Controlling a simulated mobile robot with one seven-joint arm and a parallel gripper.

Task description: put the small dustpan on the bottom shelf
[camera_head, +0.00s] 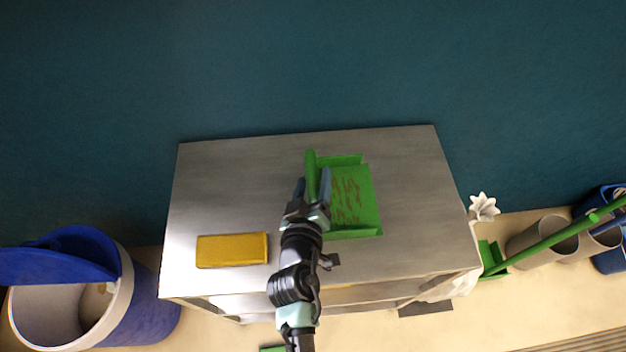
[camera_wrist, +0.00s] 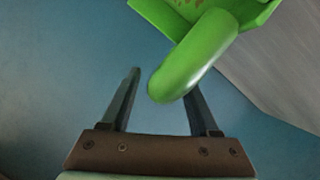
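The small green dustpan (camera_head: 366,215), with brown marks on its pan, shows over the top of the grey metal shelf unit (camera_head: 405,190). I cannot tell whether it rests flat there or sits slightly raised. My gripper (camera_head: 312,182) reaches over the top, with one finger on each side of the green handle. In the wrist view the fingers (camera_wrist: 162,80) are apart. The rounded handle of the dustpan (camera_wrist: 195,60) lies between them, nearer the right finger, with a clear gap to the left one. Lower shelf boards (camera_head: 232,303) show only as thin strips at the unit's front.
A yellow block (camera_head: 232,250) lies on the top, left of my arm. A blue bin (camera_head: 140,310) with its lid up stands at the left. A green long-handled tool (camera_head: 545,245) and grey cylinders (camera_head: 540,240) stand at the right. A teal wall (camera_head: 300,70) is behind.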

